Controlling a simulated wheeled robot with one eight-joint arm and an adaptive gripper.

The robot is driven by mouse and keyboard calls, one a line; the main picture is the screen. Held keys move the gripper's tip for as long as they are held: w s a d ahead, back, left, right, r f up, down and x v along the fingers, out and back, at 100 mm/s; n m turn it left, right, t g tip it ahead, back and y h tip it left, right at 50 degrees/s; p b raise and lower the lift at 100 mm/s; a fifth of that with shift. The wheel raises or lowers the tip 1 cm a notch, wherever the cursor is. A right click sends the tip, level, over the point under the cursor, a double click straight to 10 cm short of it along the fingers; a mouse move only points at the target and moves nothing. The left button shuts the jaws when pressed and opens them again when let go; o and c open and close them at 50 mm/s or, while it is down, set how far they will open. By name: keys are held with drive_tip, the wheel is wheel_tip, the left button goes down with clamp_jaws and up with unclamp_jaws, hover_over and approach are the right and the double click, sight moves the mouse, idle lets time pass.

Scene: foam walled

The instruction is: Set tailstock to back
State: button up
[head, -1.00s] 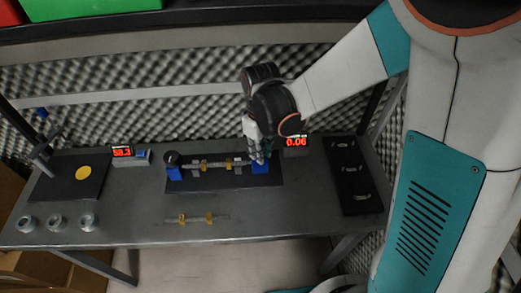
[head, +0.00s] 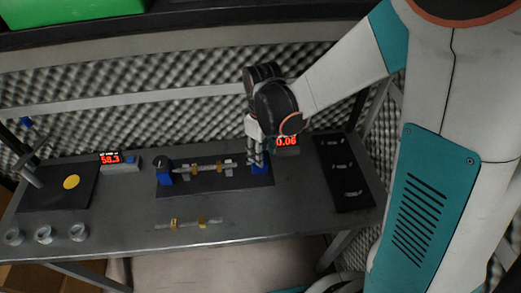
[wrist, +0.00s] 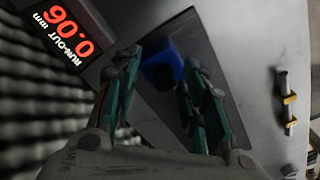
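The tailstock (head: 260,169) is the blue block at the right end of a dark fixture plate (head: 235,185). A shaft (head: 206,169) with gold bands lies along the fixture, between the tailstock and a blue block with a dark knob (head: 163,168) at the left end. My gripper (head: 256,163) is over the tailstock and hides part of it in the head view. In the wrist view the tailstock (wrist: 172,67) appears between my gripper's (wrist: 160,75) teal-padded fingers, which stand apart. I cannot tell whether they touch it.
A run-out display (head: 287,143) reading 0.06 stands close behind the gripper, at right. Another display (head: 110,159) reads 58.3. A spare banded shaft (head: 190,223) lies in front. A black tray (head: 343,170) is at right, several metal rings (head: 45,234) at front left.

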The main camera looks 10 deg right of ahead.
drive_tip(key=shift+a, duration=0.1)
drive_tip(key=shift+r, duration=3.75)
